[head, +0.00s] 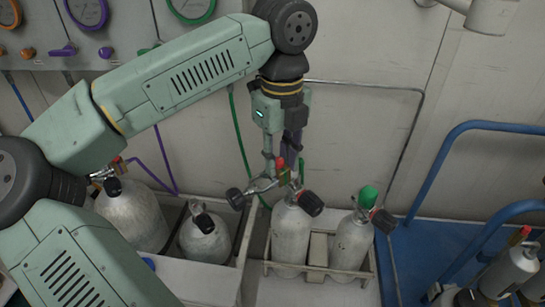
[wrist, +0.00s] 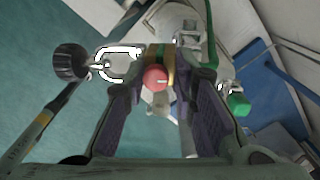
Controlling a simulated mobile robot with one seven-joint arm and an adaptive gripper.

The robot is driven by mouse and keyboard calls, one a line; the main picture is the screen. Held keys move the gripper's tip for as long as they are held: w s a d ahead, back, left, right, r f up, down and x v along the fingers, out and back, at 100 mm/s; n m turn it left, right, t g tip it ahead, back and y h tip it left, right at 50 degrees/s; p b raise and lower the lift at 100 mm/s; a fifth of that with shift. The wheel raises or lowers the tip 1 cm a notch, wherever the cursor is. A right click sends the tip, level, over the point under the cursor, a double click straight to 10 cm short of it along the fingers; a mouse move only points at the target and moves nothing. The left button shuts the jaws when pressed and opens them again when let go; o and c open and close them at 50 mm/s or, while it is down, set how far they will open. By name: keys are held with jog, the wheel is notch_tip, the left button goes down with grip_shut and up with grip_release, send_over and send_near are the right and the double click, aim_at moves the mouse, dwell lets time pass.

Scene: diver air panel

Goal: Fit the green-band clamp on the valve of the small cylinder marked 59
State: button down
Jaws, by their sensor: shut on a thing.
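My gripper (head: 283,160) is shut on a clamp with a metal yoke (head: 262,185), a black knob (head: 236,198) and a red knob. In the wrist view, the gripper (wrist: 163,75) holds its brass-and-green body between the pads, with the red knob (wrist: 155,78) facing the camera and the black knob (wrist: 69,62) at left. The clamp hangs just above and left of the valve of a pale cylinder (head: 290,238) in a rack; I cannot tell whether they touch. That valve has a black handwheel (head: 311,203). No marking 59 is legible on any cylinder.
A cylinder with a green cap (head: 368,196) stands right in the same rack (head: 317,272). Two cylinders, one large (head: 132,215) and one smaller (head: 205,240), stand left in a white bin. Blue rails (head: 432,170) and another cylinder (head: 510,270) are at right. Hoses hang along the wall.

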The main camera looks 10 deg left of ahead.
jog(key=w+d+p, duration=0.1)
jog(key=w+d, duration=0.4)
jog(key=shift+w+d+f+p, duration=0.15)
jog(key=shift+w+f+p, duration=0.1)
jog(key=shift+f+p, duration=0.1)
dwell(0.3)
jog(key=shift+d, duration=0.1)
jog(key=shift+f+b, duration=0.35)
jog(key=shift+b, duration=0.15)
jog(key=shift+f+b, duration=0.35)
jog(key=shift+f+b, duration=1.4)
jog(key=shift+b, duration=0.2)
dwell(1.8)
jog(key=c, duration=1.2)
grip_release()
jog(key=shift+c, duration=0.2)
notch_tip(320, 180, up, 12)
